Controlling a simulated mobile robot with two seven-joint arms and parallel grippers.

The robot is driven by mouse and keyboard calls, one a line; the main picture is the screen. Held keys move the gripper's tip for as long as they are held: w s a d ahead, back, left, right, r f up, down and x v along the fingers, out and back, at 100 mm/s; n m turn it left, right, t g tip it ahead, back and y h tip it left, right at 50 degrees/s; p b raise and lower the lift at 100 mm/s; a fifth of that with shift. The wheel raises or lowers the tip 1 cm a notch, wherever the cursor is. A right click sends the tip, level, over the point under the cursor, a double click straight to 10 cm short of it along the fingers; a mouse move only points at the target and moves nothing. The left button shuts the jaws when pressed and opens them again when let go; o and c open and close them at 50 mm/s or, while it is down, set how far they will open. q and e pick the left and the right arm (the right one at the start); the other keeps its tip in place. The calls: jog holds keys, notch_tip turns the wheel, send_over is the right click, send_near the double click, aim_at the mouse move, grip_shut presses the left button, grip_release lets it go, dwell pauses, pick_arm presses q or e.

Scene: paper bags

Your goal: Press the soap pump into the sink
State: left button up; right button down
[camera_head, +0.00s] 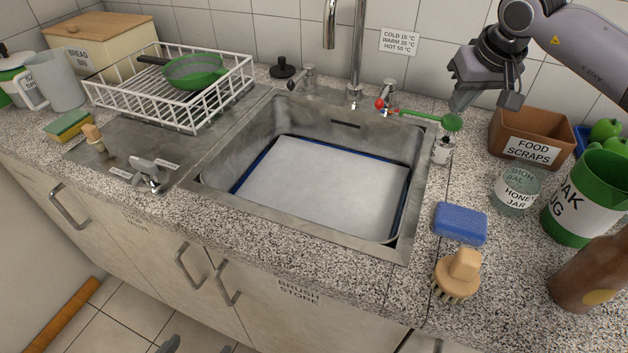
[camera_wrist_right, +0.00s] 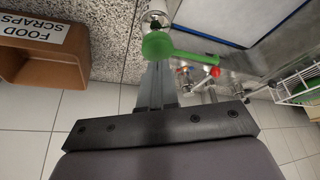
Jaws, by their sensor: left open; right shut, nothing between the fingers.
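The soap pump has a green head (camera_head: 452,122) with a long green spout that points left toward the sink (camera_head: 420,190). Its small bottle (camera_head: 442,151) stands upright on the counter at the sink's right back corner. My right gripper (camera_head: 463,104) is shut and empty, close above the green head in the head view. In the right wrist view its fingers (camera_wrist_right: 157,88) are together and the green head (camera_wrist_right: 157,46) shows just beyond their tips. I cannot tell whether they touch it.
A faucet (camera_head: 357,50) with two taps stands behind the sink. The food scraps box (camera_head: 530,136), honey jar (camera_head: 517,188), blue sponge (camera_head: 460,223) and wooden brush (camera_head: 459,270) are on the right counter. A white dish rack (camera_head: 130,101) is at the left.

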jog(key=shift+r+p, duration=1.95)
jog(key=shift+r, duration=0.4)
jog(key=shift+r+p, duration=0.3)
jog(key=shift+r, duration=0.4)
